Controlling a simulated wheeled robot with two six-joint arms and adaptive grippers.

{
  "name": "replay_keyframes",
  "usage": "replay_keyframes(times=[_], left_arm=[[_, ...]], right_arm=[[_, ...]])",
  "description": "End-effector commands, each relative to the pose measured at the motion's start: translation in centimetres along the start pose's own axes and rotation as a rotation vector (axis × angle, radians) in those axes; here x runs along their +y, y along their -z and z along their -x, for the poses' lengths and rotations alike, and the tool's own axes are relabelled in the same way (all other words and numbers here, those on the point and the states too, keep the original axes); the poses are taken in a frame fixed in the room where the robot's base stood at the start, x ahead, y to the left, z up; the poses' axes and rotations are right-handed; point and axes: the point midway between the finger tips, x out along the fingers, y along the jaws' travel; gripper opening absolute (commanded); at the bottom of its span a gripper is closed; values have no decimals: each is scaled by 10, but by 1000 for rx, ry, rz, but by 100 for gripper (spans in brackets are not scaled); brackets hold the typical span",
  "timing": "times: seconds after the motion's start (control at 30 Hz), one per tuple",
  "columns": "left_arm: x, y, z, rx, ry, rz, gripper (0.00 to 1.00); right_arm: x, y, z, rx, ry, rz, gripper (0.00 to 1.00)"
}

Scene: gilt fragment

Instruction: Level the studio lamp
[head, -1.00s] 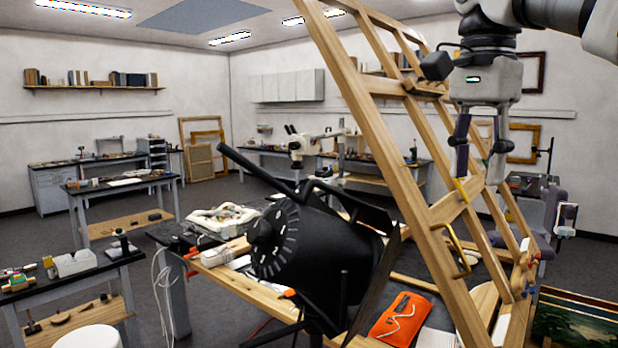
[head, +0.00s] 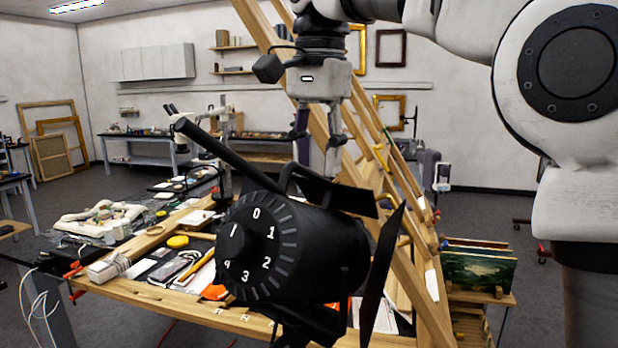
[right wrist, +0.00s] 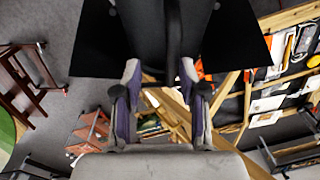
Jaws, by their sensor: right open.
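The studio lamp (head: 330,256) is a black can with a white-numbered dial (head: 238,250) on its rear, facing me, and black flaps (head: 384,275) at its far right end. A long black bar (head: 228,155) slopes from upper left down toward the lamp's top. My right gripper (head: 317,162) points down just above and behind the lamp's top, open. In the right wrist view its fingers (right wrist: 159,80) stand apart, with the black lamp (right wrist: 148,25) and a dark bar (right wrist: 174,45) beyond them. I cannot tell whether anything touches. My left gripper is out of view.
A wooden easel frame (head: 400,275) leans right behind the lamp. The wooden bench (head: 180,305) below it holds a yellow disc (head: 177,241), tools and papers. Landscape paintings (head: 478,268) stand low at the right.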

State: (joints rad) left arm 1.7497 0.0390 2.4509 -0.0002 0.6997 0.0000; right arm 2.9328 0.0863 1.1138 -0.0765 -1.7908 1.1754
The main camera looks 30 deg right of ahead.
Motion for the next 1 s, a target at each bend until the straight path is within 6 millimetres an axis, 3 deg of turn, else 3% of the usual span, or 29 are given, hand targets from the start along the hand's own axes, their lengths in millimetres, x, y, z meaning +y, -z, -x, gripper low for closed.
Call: replay_keyframes(times=[0.13, 0.4, 0.43, 0.53, 1.0], left_arm=[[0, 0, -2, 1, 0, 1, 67], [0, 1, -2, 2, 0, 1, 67], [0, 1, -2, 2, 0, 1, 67], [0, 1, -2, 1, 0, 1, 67], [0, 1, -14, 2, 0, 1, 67]], right_arm=[[1, 0, -24, -2, -13, 1, 39], [0, 0, -28, -1, -9, 1, 39], [0, 0, -28, -1, -9, 0, 36], [0, 0, -28, -1, -9, 0, 0], [-2, -2, -31, 48, -8, 2, 0]])
